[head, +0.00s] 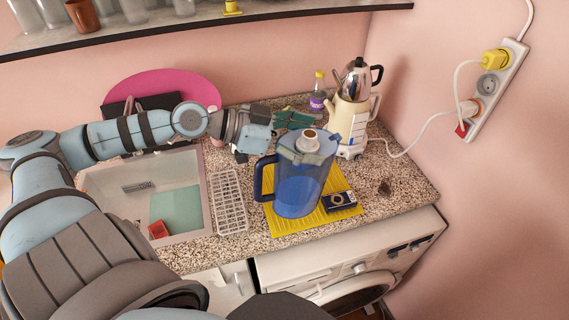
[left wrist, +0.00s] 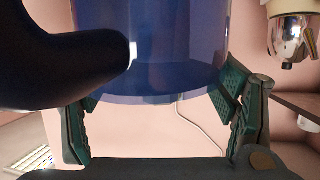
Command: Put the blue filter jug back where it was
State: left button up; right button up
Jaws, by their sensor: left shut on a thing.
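The blue filter jug (head: 298,185) stands upright over the yellow mat (head: 283,227), with its handle to the left and a pale lid on top. I cannot tell whether its base touches the mat. My left gripper (head: 290,119) reaches in from behind and left, near the jug's upper part. In the left wrist view the jug (left wrist: 160,50) fills the space between the green fingers (left wrist: 158,118), and the gripper is shut on it. The dark handle (left wrist: 70,60) shows at the left there. My right gripper is out of view.
A small dark box (head: 339,201) lies right of the jug. A cream kettle (head: 348,122) with a chrome pot and a purple-labelled bottle (head: 318,95) stand behind. A white rack (head: 229,200) and the sink (head: 110,190) are left. The counter's right end is mostly clear.

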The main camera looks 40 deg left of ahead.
pick_arm(q)
jog(key=w+a+r+n+t+y, duration=0.25)
jog(key=w+a+r, duration=0.45)
jog(key=a+r, duration=0.45)
notch_tip(320, 180, down, 21)
jog(key=b, duration=0.6)
jog(key=shift+w+r+t, duration=0.15)
jog(key=shift+t, duration=0.3)
jog(key=o, duration=1.9)
jog(key=shift+n, duration=0.25)
jog(key=shift+r, duration=0.1)
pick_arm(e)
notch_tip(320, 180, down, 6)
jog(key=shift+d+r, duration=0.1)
pick_arm(q)
jog(key=shift+r, duration=0.1)
